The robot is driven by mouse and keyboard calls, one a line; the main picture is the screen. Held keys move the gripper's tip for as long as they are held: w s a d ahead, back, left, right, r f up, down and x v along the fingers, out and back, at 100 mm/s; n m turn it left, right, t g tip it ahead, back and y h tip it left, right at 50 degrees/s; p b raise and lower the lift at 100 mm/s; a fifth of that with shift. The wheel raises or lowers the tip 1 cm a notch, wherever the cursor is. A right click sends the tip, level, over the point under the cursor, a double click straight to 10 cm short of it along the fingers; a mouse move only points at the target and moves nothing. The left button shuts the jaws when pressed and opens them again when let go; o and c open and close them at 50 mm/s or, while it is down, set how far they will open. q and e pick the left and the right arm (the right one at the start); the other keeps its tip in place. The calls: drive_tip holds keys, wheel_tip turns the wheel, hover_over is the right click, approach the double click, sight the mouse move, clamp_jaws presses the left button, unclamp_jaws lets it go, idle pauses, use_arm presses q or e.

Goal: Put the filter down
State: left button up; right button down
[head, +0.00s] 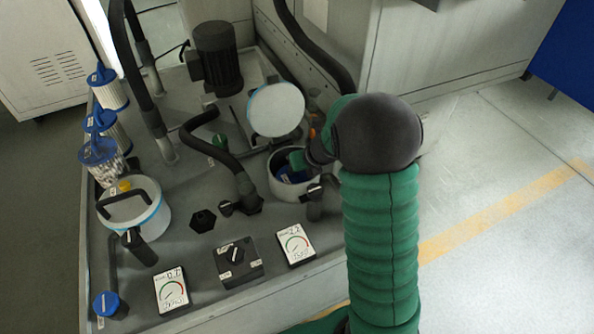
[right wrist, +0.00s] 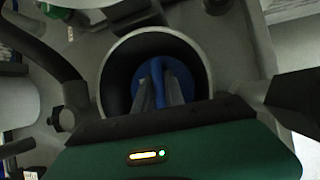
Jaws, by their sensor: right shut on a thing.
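The filter (right wrist: 175,68) has a blue top and sits down inside an open round canister (right wrist: 108,86), seen in the right wrist view. In the head view the canister (head: 308,187) stands at the right of the machine top, and a bit of the blue filter (head: 287,176) shows inside it. My right gripper (right wrist: 163,88) reaches into the canister from above, its fingers shut on the blue top of the filter. My arm hides much of the canister in the head view. The filter's lower part is hidden. My left gripper is not in view.
A round white lid (head: 276,109) stands raised behind the canister. A closed canister (head: 134,208) is at the left. Several blue-topped filters (head: 101,150) line the left edge. A black hose (head: 215,125), a motor (head: 218,58) and gauges (head: 296,248) crowd the top.

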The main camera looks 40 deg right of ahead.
drive_tip(key=c, duration=1.4)
unclamp_jaws()
drive_tip(key=shift+r, duration=0.1)
drive_tip(key=p+v, duration=0.6)
drive_tip(key=v, duration=0.6)
drive_tip(key=s+a+f+n+g, duration=0.1)
drive_tip(key=a+n, duration=0.4)
drive_tip(key=n, duration=0.3)
drive_tip(key=s+a+f+n+g, duration=0.1)
drive_tip(key=a+n, duration=0.5)
drive_tip(key=n, duration=0.2)
drive_tip(key=s+a+f+n+g+y, duration=0.1)
drive_tip(key=s+a+f+n, duration=0.1)
drive_tip(key=a+n, duration=0.3)
drive_tip(key=shift+s+a+n, duration=0.1)
drive_tip(key=shift+a+n, duration=0.05)
drive_tip(key=shift+n, duration=1.55)
drive_tip(key=s+a+n, duration=0.3)
drive_tip(key=a+n, duration=0.2)
drive_tip(key=n, duration=1)
drive_tip(key=shift+s+a+f+n+g+h, duration=0.3)
drive_tip(key=shift+s+f+g, duration=0.05)
drive_tip(key=shift+f+g, duration=0.1)
